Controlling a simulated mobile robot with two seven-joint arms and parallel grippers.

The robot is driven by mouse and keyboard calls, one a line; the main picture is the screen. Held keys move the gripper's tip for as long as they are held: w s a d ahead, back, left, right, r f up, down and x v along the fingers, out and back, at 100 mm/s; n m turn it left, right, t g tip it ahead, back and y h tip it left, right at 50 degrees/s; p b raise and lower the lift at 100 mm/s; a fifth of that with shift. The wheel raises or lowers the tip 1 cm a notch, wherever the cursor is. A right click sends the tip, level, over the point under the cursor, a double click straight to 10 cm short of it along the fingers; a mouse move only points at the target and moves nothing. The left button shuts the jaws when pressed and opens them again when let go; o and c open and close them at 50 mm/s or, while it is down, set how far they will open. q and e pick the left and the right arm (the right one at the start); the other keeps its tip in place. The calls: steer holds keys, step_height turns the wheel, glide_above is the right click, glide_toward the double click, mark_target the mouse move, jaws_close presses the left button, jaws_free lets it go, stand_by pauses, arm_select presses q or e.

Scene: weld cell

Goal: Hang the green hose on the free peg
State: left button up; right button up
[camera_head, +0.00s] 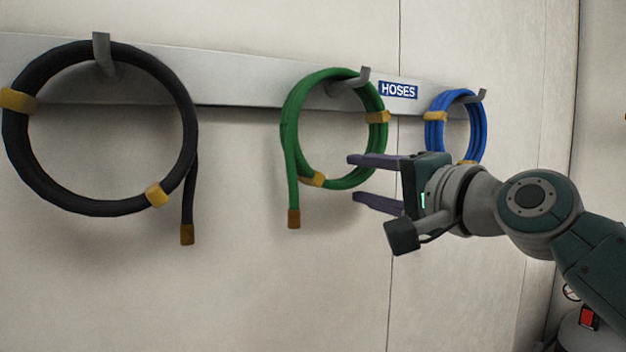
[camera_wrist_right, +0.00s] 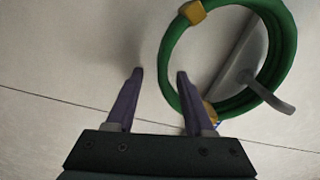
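The green hose (camera_head: 288,135) is a coil with tan bands and a loose end hanging down at its left. It hangs on the middle peg (camera_head: 362,78) in the head view. My right gripper (camera_head: 352,178) is open and empty, just right of and below the coil, its fingers pointing left. My left gripper is not in view.
A black hose (camera_head: 190,130) hangs on the left peg (camera_head: 102,52) and a blue hose (camera_head: 481,120) on the right peg (camera_head: 482,96). The pegs stand on a grey rail (camera_head: 235,82) with a HOSES label (camera_head: 398,90). The wall below is clear.

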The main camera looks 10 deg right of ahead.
steer(key=shift+f, duration=0.1)
steer(key=shift+s, duration=0.2)
steer(key=b+v, duration=0.4)
steer(key=v, duration=0.5)
steer(key=s+a+f+n+g+h+p, duration=0.3)
steer(key=s+f+n+g+p, duration=0.45)
steer(key=s+f, duration=0.55)
steer(key=s+d+f+n+g+h+p, duration=0.1)
steer(key=s+f+n+g, duration=0.1)
steer(key=s, duration=0.5)
steer(key=s+f+n+g+h+p, duration=0.1)
steer(key=s+n+g, duration=0.3)
steer(key=s, duration=0.4)
steer(key=shift+s+d+f+h, duration=0.2)
steer(key=shift+d+f+h, duration=0.25)
steer(key=shift+f, duration=0.2)
